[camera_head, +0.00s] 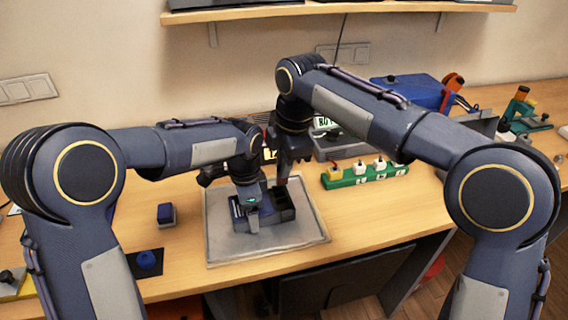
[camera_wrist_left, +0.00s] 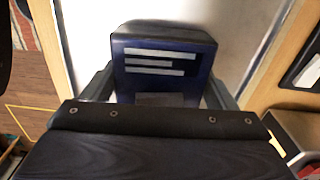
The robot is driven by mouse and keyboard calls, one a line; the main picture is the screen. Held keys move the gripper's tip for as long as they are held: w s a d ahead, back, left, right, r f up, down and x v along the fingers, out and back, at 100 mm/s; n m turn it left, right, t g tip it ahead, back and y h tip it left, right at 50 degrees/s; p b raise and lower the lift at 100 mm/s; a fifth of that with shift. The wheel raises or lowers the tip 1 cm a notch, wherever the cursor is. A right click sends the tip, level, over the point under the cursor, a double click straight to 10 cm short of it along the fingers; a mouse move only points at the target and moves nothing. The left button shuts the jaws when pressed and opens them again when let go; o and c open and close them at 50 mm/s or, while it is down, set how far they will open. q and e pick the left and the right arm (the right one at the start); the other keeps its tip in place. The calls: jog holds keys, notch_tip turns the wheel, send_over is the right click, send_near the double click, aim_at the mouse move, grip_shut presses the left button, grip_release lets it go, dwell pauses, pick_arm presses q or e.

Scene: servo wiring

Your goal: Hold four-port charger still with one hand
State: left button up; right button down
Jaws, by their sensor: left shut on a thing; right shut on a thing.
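The four-port charger (camera_head: 284,213), a dark box with open slots on top, sits on the grey tray (camera_head: 225,246). My left gripper (camera_head: 247,210) is shut on its left part. In the left wrist view the two fingers (camera_wrist_left: 160,88) stand on either side of a dark blue end of the charger (camera_wrist_left: 162,60) with pale stripes. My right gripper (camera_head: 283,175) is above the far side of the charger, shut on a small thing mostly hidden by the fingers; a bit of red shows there. I cannot tell whether that thing touches the charger.
A green strip (camera_head: 365,174) with several plugs lies right of the tray. A small blue block (camera_head: 166,214) stands left of it, and a round blue thing (camera_head: 147,260) sits on a dark mat nearby. A blue case (camera_head: 412,93) is at the back right. The tray's front is clear.

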pick_arm(q)
jog(key=o, duration=1.1)
jog(key=shift+r, duration=0.1)
